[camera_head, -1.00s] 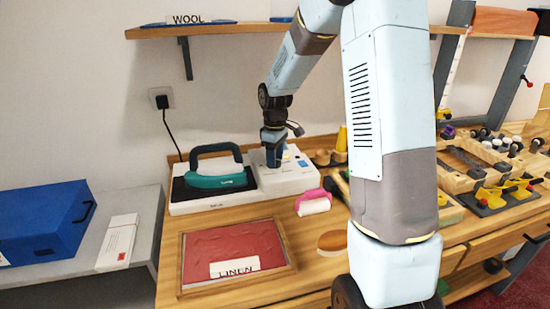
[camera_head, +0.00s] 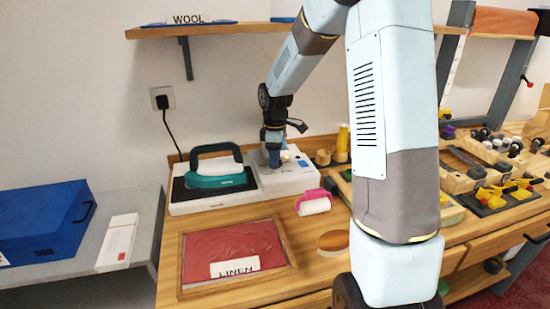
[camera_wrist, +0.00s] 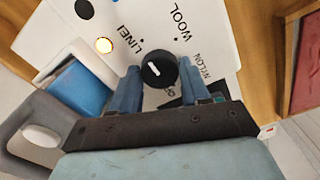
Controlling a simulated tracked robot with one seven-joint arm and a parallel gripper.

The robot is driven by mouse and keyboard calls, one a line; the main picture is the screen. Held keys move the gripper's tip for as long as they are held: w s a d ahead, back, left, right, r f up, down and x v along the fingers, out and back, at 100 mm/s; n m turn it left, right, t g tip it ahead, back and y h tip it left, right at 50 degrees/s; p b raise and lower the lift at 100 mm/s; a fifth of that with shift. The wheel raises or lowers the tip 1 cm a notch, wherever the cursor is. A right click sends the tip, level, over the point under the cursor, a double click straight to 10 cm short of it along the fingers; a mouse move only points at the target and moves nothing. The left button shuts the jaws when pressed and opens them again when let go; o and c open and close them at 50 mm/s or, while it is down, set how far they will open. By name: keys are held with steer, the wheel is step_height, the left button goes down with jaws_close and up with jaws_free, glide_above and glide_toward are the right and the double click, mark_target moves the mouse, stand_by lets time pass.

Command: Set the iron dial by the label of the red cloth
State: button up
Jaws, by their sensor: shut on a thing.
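The red cloth (camera_head: 235,242) lies in a wooden frame at the counter's front left, with a white LINEN label (camera_head: 235,267) on it. The teal iron (camera_head: 216,174) rests on its dark pad, left of the white control box (camera_head: 290,178). My gripper (camera_head: 273,158) is over this box. In the wrist view my gripper (camera_wrist: 160,74) is shut on the black dial (camera_wrist: 159,68), one finger on each side. The dial's white mark points roughly left in that view. LINEN (camera_wrist: 126,47), WOOL (camera_wrist: 182,24), NYLON (camera_wrist: 202,66) and a partly hidden OFF surround the dial.
A lamp (camera_wrist: 103,45) on the box glows yellow. A pink-handled item (camera_head: 313,203) and a round brown-topped pad (camera_head: 333,242) lie right of the cloth. A blue box (camera_head: 40,220) is at left.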

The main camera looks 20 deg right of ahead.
steer(key=shift+w, duration=0.1)
steer(key=o, duration=1)
steer(key=shift+o, duration=0.2)
step_height(320, 180, up, 14)
steer(key=shift+f, duration=0.15)
steer(key=s+r+m+t, duration=0.1)
steer(key=s+r+m, duration=0.25)
steer(key=s, duration=0.45)
steer(key=s+r+m+t, duration=0.25)
steer(key=s+r, duration=0.25)
steer(key=s, duration=0.3)
steer(key=s+d+f+m+t, duration=0.1)
steer(key=s+m, duration=0.6)
steer(key=s, duration=0.8)
steer(key=shift+s+d+m+t, duration=0.35)
steer(key=shift+d+t, duration=0.1)
steer(key=shift+t, duration=0.1)
